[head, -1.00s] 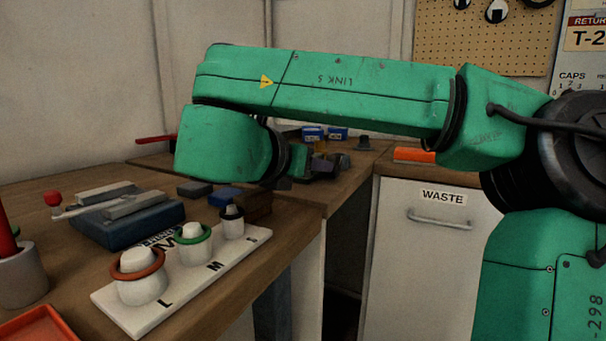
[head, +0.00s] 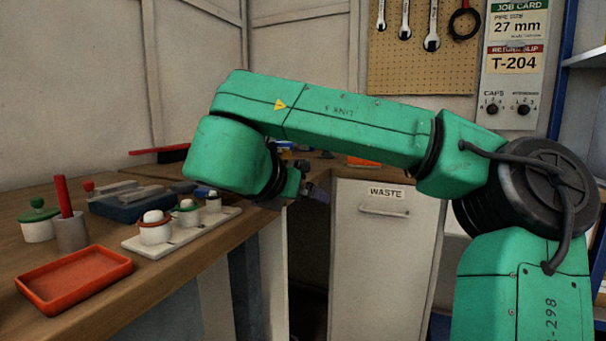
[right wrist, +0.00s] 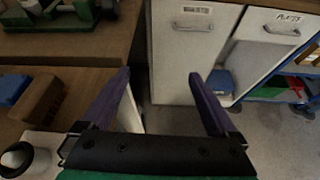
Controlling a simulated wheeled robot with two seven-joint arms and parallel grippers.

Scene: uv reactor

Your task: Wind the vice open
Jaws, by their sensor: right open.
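A low dark blue block with two grey bars and a red-knobbed lever, which looks like a vice (head: 130,203), stands on the bench at the left in the head view. My right arm passes in front of the back bench. My right gripper (head: 316,192) has purple fingers and is small and partly hidden by the wrist, to the right of the vice and apart from it. In the right wrist view its fingers (right wrist: 160,78) are spread with nothing between them, over the gap beside the bench edge. A green metal fixture (right wrist: 60,14) is cut off there, its kind unclear. My left gripper is not seen.
A white board (head: 190,236) with several ringed white caps lies at the bench's front edge. Nearby are an orange tray (head: 75,279), a red rod (head: 63,197) in a grey cup and a green-topped pot (head: 38,228). A WASTE cabinet (head: 385,250) stands behind.

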